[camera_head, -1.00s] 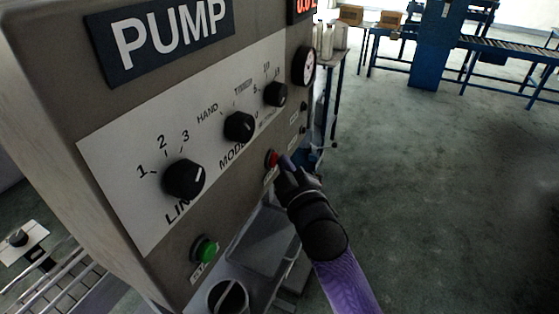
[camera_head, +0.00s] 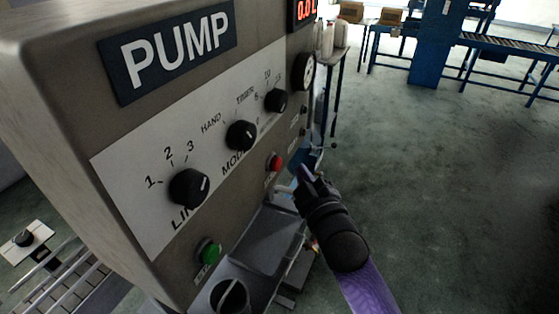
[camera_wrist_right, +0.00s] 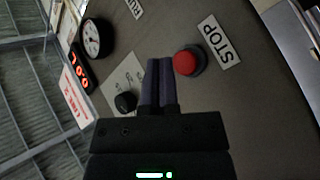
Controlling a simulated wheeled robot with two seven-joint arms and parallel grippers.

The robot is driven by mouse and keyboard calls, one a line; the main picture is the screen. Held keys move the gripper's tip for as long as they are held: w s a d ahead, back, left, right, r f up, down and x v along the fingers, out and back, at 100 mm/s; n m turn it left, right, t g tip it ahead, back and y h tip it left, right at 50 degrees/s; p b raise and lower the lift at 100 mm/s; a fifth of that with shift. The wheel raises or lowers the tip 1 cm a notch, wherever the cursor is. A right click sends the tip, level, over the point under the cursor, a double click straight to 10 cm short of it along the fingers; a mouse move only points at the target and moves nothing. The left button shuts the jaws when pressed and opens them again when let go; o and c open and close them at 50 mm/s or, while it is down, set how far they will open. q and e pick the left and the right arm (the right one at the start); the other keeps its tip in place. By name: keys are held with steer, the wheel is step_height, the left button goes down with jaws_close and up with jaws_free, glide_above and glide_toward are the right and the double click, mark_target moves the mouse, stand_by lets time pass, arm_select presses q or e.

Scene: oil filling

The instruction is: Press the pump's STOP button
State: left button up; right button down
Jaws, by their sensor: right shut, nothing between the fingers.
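The red STOP button (camera_head: 275,162) sits on the front of the grey pump panel (camera_head: 60,90), right of the mode knob. In the right wrist view the red button (camera_wrist_right: 187,62) is beside the STOP label (camera_wrist_right: 219,41). My right gripper (camera_head: 304,172) is shut and empty. It is apart from the button, out in front of the panel to its right. In the right wrist view its closed fingertips (camera_wrist_right: 160,64) appear just left of the button. The green button (camera_head: 208,252) is lower left on the panel. My left gripper is not in view.
Black knobs for line (camera_head: 189,187) and mode (camera_head: 241,135) are on the white plate. A round gauge (camera_head: 303,71) and a red display (camera_head: 304,10) are at the panel's far end. A metal tray (camera_head: 262,236) is below. The floor to the right is clear.

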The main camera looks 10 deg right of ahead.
steer(key=s+d, duration=0.1)
steer(key=s+d+p, duration=0.1)
steer(key=shift+d, duration=0.35)
steer(key=shift+w, duration=0.1)
stand_by(0.4)
steer(key=s+d+f+m+g+h+b, duration=0.1)
steer(key=s+f+m+g+b, duration=0.25)
steer(key=f, duration=1.05)
steer(key=s+d+f+g+h+b, duration=0.1)
steer(key=s+f+g+b, duration=0.4)
steer(key=f, duration=0.8)
steer(key=s+d+f+m+g+b, duration=0.1)
steer(key=s+f+m+b, duration=0.15)
steer(key=s+f, duration=0.75)
steer(key=s+f+m+g+h+b, duration=0.1)
steer(key=s+f+m+g+b, duration=0.2)
steer(key=s+f, duration=2)
steer(key=g+b, duration=0.5)
steer(key=shift+s+d+f+b, duration=0.2)
steer(key=shift+d+f+b, duration=0.1)
steer(key=shift+d+b, duration=0.05)
steer(key=shift+w+g, duration=0.1)
steer(key=shift+g, duration=0.15)
